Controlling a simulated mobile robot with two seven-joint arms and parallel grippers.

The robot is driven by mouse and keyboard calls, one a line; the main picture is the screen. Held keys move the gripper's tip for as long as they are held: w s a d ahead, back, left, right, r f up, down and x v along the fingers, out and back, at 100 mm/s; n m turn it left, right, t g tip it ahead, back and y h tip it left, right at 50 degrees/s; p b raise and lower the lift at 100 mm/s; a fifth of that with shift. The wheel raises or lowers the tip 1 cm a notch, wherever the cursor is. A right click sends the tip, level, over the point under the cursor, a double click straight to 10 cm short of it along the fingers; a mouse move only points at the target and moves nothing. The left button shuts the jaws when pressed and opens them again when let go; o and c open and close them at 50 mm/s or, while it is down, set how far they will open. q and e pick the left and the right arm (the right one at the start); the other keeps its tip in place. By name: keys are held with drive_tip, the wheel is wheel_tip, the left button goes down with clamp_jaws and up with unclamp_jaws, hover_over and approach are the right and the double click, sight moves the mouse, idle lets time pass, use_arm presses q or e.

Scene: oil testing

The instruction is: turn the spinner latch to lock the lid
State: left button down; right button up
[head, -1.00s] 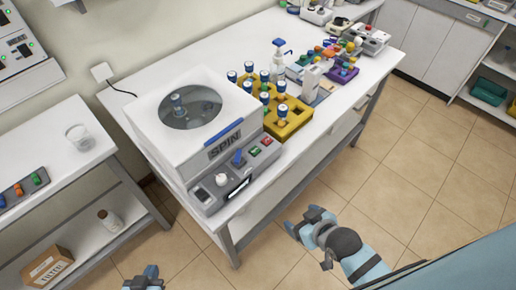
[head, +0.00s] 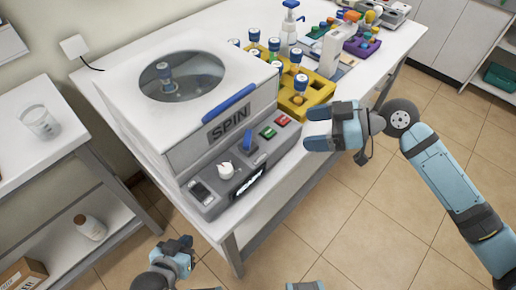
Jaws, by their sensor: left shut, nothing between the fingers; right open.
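The white and grey spinner (head: 170,140), marked SPIN, stands on the white table. Its lid (head: 120,108) is down, with a round window (head: 182,76) showing a blue-capped vial inside and a blue handle (head: 229,103) at the front edge. A small blue latch (head: 248,141) stands on the front panel below the SPIN label, pointing up. My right gripper (head: 312,127) is open and empty, to the right of the panel and apart from the latch. My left gripper (head: 180,255) is shut and empty, low in front of the table.
The panel also carries a white knob (head: 226,169), a green button (head: 268,132) and a red button (head: 282,120). A yellow rack (head: 318,92) with blue-capped vials stands right of the spinner. A side table with a beaker (head: 40,122) is at left. Floor in front is clear.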

drive_tip(key=n+g, duration=0.1)
approach(248, 140)
drive_tip(key=x, duration=0.8)
drive_tip(key=shift+w+f+p, duration=0.2)
drive_tip(key=shift+w+p, duration=0.1)
drive_tip(key=shift+p, duration=0.05)
drive_tip(key=c, duration=0.9)
